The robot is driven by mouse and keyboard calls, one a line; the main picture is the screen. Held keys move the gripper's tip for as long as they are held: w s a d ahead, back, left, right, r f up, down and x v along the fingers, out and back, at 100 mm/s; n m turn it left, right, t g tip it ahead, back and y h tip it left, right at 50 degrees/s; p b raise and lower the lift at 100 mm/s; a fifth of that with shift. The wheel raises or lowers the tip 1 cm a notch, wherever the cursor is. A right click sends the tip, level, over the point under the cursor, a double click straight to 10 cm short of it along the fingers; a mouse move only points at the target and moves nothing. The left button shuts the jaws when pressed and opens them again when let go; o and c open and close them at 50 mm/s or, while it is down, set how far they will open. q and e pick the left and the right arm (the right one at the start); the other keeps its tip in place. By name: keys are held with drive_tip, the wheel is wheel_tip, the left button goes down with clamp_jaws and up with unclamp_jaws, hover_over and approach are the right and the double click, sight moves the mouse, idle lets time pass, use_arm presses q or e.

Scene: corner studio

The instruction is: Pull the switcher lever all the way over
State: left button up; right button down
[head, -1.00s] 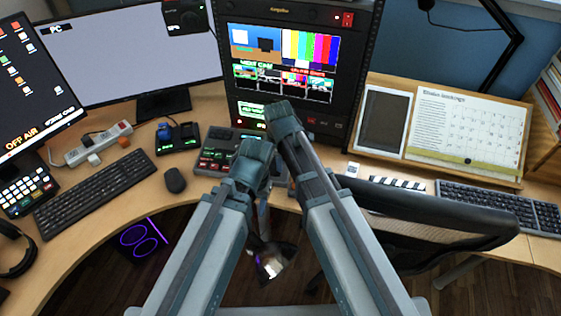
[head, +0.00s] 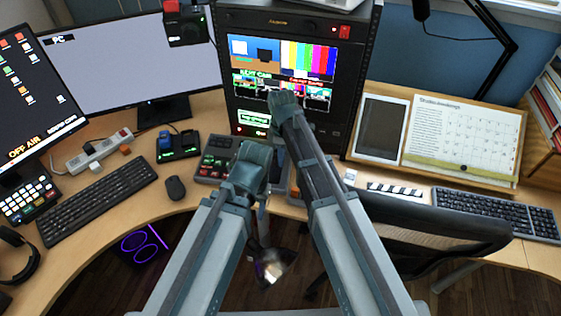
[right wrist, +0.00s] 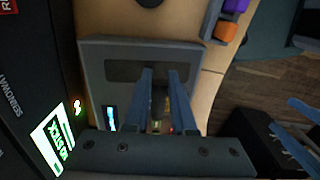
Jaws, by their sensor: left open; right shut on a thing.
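The grey switcher panel (head: 213,160) with coloured buttons lies on the desk below the rack screen, partly hidden behind my arms. In the right wrist view the panel (right wrist: 97,70) lies under my right gripper (right wrist: 160,80). That gripper is shut on the dark lever (right wrist: 158,100), which shows between its two fingers. In the head view my right gripper (head: 284,105) reaches over the panel's right side, its fingertips hidden. My left gripper (head: 253,165) is lower and nearer, close to the panel's front. Its open, empty fingers (right wrist: 298,130) show at the right of the right wrist view.
The rack (head: 295,20) stands directly behind the panel. A small device with a blue top (head: 178,145), a mouse (head: 175,187) and a keyboard (head: 97,200) are to the left. A clapperboard (head: 395,190) and a chair back (head: 435,215) are to the right.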

drive_tip(key=w, duration=0.2)
drive_tip(key=shift+w+d+r, duration=0.1)
drive_tip(key=shift+w+d, duration=0.15)
drive_tip(key=shift+w, duration=0.1)
drive_tip(key=shift+w+d+f+b, duration=0.15)
drive_tip(key=shift+w+f, duration=0.05)
drive_tip(key=shift+w, duration=0.45)
drive_tip(key=shift+w+d+f+b, duration=0.15)
drive_tip(key=shift+w, duration=0.45)
drive_tip(key=shift+w+d+f+g, duration=0.1)
drive_tip(key=shift+w+g, duration=0.35)
drive_tip(key=shift+g, duration=0.25)
drive_tip(key=c, duration=0.8)
unclamp_jaws()
drive_tip(key=shift+o, duration=0.2)
wheel_tip(320, 180, up, 14)
drive_tip(key=w+p, duration=0.1)
drive_tip(key=p, duration=1.2)
drive_tip(key=shift+w+d, duration=0.2)
drive_tip(key=shift+w, duration=0.05)
